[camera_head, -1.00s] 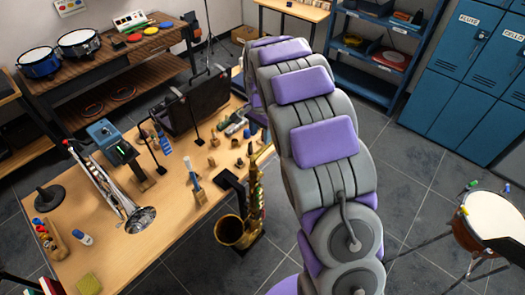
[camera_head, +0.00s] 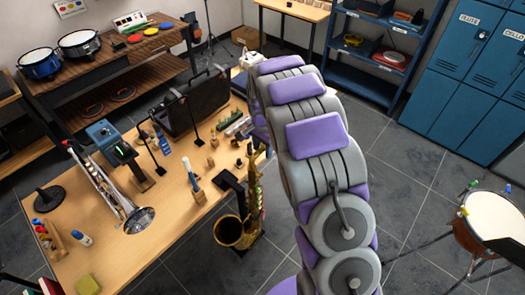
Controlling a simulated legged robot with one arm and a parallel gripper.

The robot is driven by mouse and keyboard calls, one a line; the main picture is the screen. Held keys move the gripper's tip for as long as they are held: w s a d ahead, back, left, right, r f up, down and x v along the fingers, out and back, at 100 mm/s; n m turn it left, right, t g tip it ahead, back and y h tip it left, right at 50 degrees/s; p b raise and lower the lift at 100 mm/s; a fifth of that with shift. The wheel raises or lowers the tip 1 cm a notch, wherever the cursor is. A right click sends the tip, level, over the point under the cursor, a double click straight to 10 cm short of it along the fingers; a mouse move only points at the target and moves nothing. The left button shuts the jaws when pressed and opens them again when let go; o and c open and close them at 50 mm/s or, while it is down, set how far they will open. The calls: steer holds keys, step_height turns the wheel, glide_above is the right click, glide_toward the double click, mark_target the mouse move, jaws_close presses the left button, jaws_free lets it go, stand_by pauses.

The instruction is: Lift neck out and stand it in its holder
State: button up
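The brass saxophone (camera_head: 238,230) stands upright on a dark stand on the floor at the table's right edge. The black instrument case (camera_head: 195,108) stands open at the back of the wooden table (camera_head: 182,235); its inside is mostly dark and turned away. I cannot make out the neck. Several small wooden stands, one with a blue-topped piece (camera_head: 193,178), are on the table's right half; I cannot tell which is the neck's holder. My grey and purple arm reaches away from me over the table's right edge. My gripper is hidden beyond the arm.
A silver trumpet (camera_head: 110,195) rests on the table's left half, near a blue box (camera_head: 102,132) and a dark round base (camera_head: 46,198). Drums (camera_head: 80,43) are on a bench behind. Blue lockers (camera_head: 455,75) and a timpani (camera_head: 493,218) are at right.

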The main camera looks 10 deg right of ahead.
jaws_close()
steer(key=shift+r, duration=0.15)
stand_by(0.4)
